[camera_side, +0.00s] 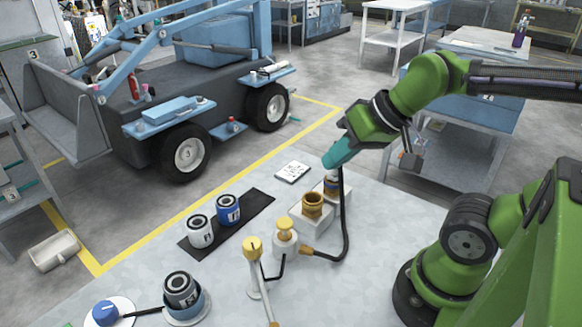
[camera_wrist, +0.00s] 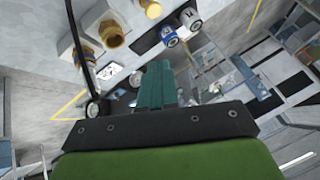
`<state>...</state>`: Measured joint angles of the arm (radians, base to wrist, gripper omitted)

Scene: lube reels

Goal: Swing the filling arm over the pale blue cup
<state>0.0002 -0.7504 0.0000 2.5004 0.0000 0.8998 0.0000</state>
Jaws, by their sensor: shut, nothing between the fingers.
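My gripper (camera_side: 329,163) is shut and empty, high above the back of the table, well away from cup and arm. Its teal fingers are together in the wrist view (camera_wrist: 157,72). Neither cup nor filling arm can be made out there.
Brass fittings (camera_side: 312,203) on pale blocks and a black hose (camera_side: 346,225) stand near my gripper. A yellow-capped pump (camera_side: 285,236) stands beside the upright. White (camera_side: 200,232) and blue (camera_side: 229,210) cans sit on a black mat. A blue knob (camera_side: 105,312) is left of the cup.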

